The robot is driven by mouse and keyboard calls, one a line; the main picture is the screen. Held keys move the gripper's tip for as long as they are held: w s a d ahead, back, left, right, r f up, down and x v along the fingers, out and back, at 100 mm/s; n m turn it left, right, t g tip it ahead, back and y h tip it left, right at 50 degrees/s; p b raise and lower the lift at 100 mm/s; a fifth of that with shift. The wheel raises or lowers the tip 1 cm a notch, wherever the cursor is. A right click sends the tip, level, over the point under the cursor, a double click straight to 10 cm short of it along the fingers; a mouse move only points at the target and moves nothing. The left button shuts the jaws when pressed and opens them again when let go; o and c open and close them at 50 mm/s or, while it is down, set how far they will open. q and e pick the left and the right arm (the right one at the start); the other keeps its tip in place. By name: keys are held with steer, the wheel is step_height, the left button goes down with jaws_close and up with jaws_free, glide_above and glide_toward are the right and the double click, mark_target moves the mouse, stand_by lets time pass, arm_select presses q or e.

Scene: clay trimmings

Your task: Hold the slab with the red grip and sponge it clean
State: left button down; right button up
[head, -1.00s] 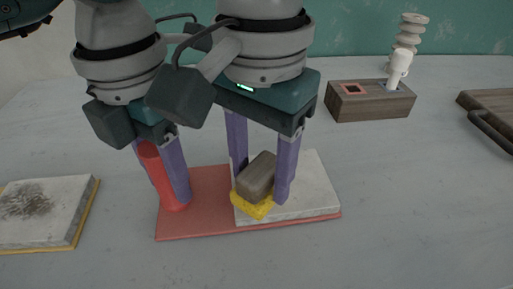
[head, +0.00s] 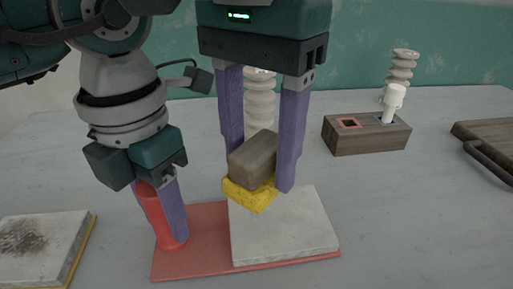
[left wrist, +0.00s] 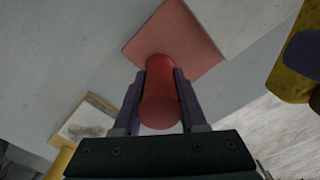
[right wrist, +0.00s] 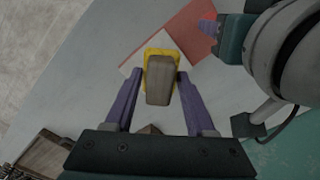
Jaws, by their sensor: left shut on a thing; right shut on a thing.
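My left gripper (head: 162,212) is shut on the upright red grip (head: 152,215), which stands on the left part of a red base plate (head: 200,258); the grip also shows between the fingers in the left wrist view (left wrist: 160,95). A pale grey slab (head: 285,225) lies on the right part of that plate, and its visible top looks clean. My right gripper (head: 262,185) is shut on the brown block handle (head: 253,160) of a yellow sponge (head: 248,195). The sponge is held above the slab, apart from it. It also shows in the right wrist view (right wrist: 160,52).
Another slab (head: 35,245) with a dark smudge and yellow edge lies at the far left. A wooden block (head: 365,138) holding a white peg (head: 392,103) stands at the back right. A dark board with a handle (head: 490,138) lies at the right edge. The table front right is clear.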

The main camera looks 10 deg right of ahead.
stand_by(0.3)
arm_select(q)
steer(key=shift+c, duration=1.9)
jaws_free()
steer(key=shift+r, duration=0.1)
step_height(320, 180, up, 12)
steer(key=shift+f, duration=0.15)
